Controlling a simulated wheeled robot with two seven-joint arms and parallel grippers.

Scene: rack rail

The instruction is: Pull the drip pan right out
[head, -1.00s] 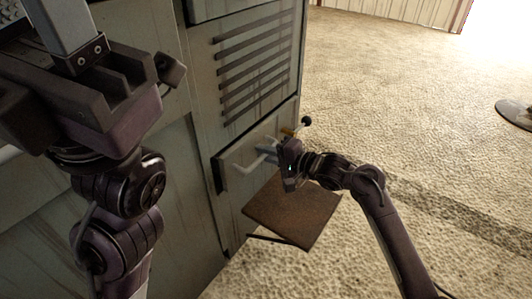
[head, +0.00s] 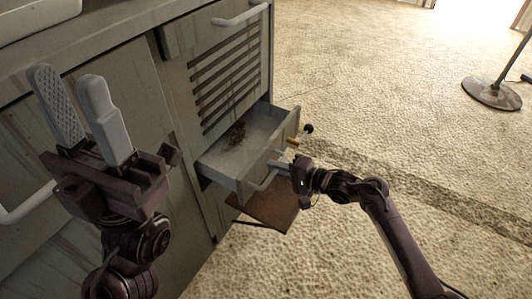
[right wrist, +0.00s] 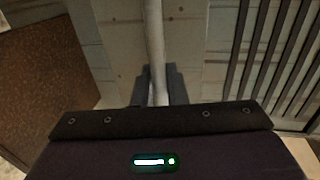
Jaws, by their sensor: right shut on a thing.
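The drip pan (head: 228,160) is a grey drawer-like tray low in the cabinet, standing partway out of its slot, with a dark stain inside. Its pale bar handle (head: 266,182) is on the front face. My right gripper (head: 280,164) is shut on that handle, and the right wrist view shows the bar (right wrist: 155,45) running between its fingers (right wrist: 158,85). How far the pan's back end still sits inside the cabinet is hidden. My left gripper (head: 88,115) is open and empty, raised in front of the cabinet at the left, its two pale fingers apart.
The grey cabinet (head: 170,90) has a slatted vent (head: 228,82) and another handle (head: 240,14) above the pan. A brown board (head: 268,208) sticks out below the pan. A black knob (head: 308,129) is beside the pan's front. Open carpet (head: 400,110) lies to the right; a round stand base (head: 492,92) is farther off.

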